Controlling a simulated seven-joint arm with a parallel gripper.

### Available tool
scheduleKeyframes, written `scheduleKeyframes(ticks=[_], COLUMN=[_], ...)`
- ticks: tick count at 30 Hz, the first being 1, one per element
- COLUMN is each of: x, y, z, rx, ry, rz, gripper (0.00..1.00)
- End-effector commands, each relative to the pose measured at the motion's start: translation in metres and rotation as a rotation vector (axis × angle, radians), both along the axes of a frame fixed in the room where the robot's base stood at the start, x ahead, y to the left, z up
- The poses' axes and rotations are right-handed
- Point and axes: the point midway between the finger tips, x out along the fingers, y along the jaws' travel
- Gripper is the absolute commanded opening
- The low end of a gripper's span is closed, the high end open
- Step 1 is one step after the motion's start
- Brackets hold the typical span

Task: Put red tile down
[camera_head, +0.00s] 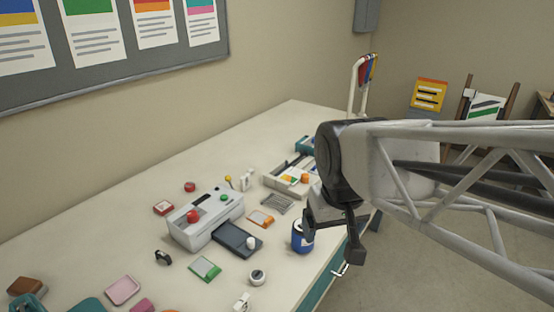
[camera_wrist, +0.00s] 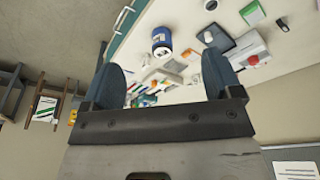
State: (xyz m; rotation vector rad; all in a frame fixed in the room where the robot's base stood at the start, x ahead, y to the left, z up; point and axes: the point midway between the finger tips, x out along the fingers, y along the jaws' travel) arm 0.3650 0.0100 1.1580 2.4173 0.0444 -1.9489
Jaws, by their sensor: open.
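A small red tile with a pale patch on top (camera_head: 163,207) lies flat on the table, left of the laminator (camera_head: 203,220). My gripper (camera_head: 331,240) is open and empty, held over the front right part of the table, by the blue can (camera_head: 302,238). In the wrist view its two fingers (camera_wrist: 163,78) stand apart with nothing gripped; the can also shows there (camera_wrist: 161,42), beyond the fingers.
A dark tray (camera_head: 236,240) extends from the laminator. A green tile (camera_head: 204,269), an orange tile (camera_head: 260,218), a pink tile (camera_head: 123,290) and a round red piece (camera_head: 190,186) lie around. A sorting tray (camera_head: 285,183) stands behind the can. The table's left middle is clear.

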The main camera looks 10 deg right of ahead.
Motion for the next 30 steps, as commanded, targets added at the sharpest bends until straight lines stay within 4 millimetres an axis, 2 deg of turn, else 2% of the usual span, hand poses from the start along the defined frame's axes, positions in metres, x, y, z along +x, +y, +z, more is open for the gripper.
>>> scheduleKeyframes(ticks=[3, 9, 30], x=[-0.026, -0.047, -0.050], y=[-0.008, -0.014, -0.014], z=[-0.009, -0.018, -0.020], rx=[0.003, 0.004, 0.005], ry=[-0.011, -0.018, -0.018], rz=[-0.033, -0.063, -0.065], gripper=[0.84, 0.84, 0.84])
